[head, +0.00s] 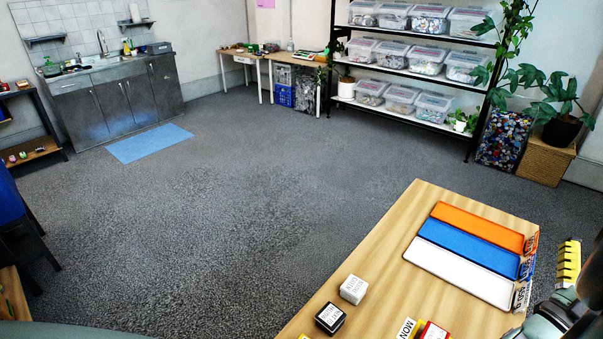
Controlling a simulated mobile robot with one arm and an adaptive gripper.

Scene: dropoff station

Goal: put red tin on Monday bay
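A red tin (434,332) with a white label shows at the bottom edge of the head view, on the wooden table, cut off by the frame. Parts of my arm show in the lower right corner.
Orange (478,228), blue (468,247) and white (458,275) trays lie side by side on the table (395,285). A white block (353,289) and a black block (330,318) sit front left. A yellow ridged piece (568,264) is beyond the right edge.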

